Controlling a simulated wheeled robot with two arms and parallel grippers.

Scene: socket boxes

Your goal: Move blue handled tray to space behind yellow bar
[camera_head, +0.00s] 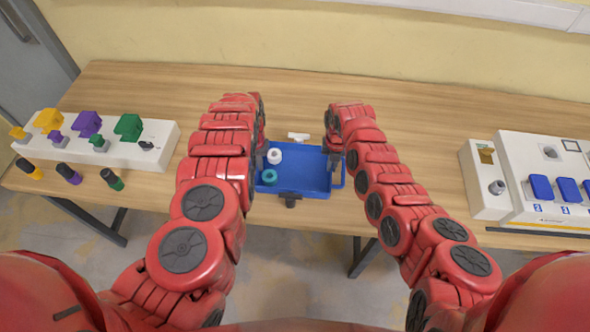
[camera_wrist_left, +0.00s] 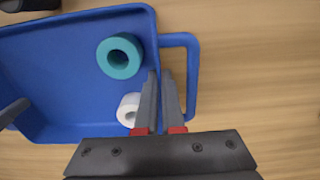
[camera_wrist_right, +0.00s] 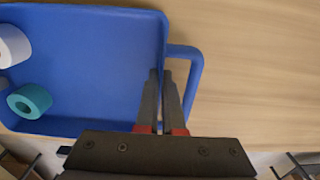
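The blue handled tray (camera_head: 308,180) is between my two grippers near the table's front edge. A white roll (camera_head: 274,156) and a teal roll (camera_head: 269,177) are in its left part. My left gripper (camera_wrist_left: 158,72) has its fingers close together on the tray's side wall, inside the handle loop (camera_wrist_left: 193,75). My right gripper (camera_wrist_right: 160,72) has its fingers on the opposite wall, beside the other handle (camera_wrist_right: 193,75). I cannot tell whether the tray rests on the table or is slightly raised. I cannot make out a yellow bar for certain.
A white socket box (camera_head: 150,157) with coloured parts stands at the left, with several coloured plugs before it. A white panel (camera_head: 545,205) with blue switches is at the right. A small white object (camera_head: 298,136) lies behind the tray. The table's back middle (camera_head: 300,95) is clear.

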